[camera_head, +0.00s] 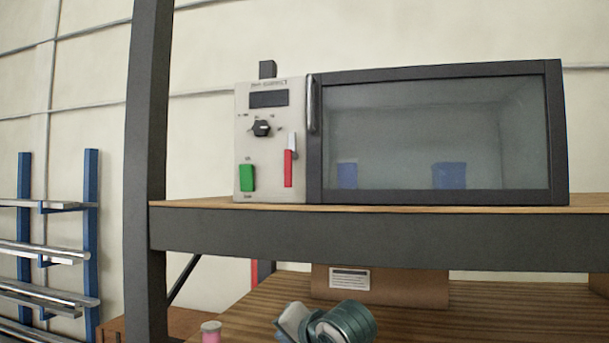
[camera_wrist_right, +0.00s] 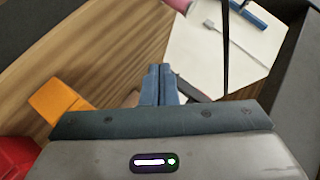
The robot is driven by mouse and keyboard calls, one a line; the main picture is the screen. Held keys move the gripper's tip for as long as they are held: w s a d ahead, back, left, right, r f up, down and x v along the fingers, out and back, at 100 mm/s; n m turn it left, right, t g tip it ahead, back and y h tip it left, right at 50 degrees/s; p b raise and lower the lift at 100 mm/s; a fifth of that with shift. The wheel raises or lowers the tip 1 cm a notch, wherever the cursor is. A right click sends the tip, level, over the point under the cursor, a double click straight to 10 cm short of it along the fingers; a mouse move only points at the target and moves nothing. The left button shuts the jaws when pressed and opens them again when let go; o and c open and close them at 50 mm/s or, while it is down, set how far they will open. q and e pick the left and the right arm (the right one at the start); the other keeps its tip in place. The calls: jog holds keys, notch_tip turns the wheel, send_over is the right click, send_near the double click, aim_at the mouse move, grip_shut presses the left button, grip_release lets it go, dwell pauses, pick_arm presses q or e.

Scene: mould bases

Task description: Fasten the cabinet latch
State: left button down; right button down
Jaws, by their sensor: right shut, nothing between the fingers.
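The cabinet (camera_head: 437,197) stands on the upper shelf in the head view, with a dark-framed glass door that looks shut. A metal handle (camera_head: 313,104) is on the door's left edge. Left of it, the pale control panel (camera_head: 272,187) carries a red upright lever (camera_head: 288,169) with a pale upper end; I cannot tell whether it is the latch. My left gripper is not in view.
The panel also has a green switch (camera_head: 247,178) and a black knob (camera_head: 261,128). The shelf edge (camera_head: 370,235) and a dark post (camera_head: 147,170) stand near the cabinet. Below are a brown box (camera_head: 400,288) and a pink spool (camera_head: 210,334). An orange block (camera_wrist_right: 55,100) shows in the wrist view.

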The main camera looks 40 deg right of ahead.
jog(key=s+r+m+t, duration=0.1)
jog(key=r, duration=0.4)
jog(key=s+d+r+m, duration=0.1)
jog(key=s+r, duration=0.1)
jog(key=r, duration=0.4)
jog(key=s+d+r+m+t, duration=0.1)
jog(key=s+r, duration=0.1)
jog(key=r, duration=0.4)
jog(key=shift+s+d+r+t+h, duration=0.1)
jog(key=shift+s+r+t+h, duration=0.05)
jog(key=shift+r+t+h, duration=0.15)
jog(key=s+d+r+m+t, duration=0.2)
jog(key=s+r+m, duration=0.2)
jog(key=s+r, duration=0.6)
notch_tip(320, 180, up, 3)
jog(key=shift+s+r+m+h, duration=0.2)
jog(key=shift+m+h, duration=0.1)
jog(key=shift+h, duration=0.1)
jog(key=shift+w+d+f, duration=0.1)
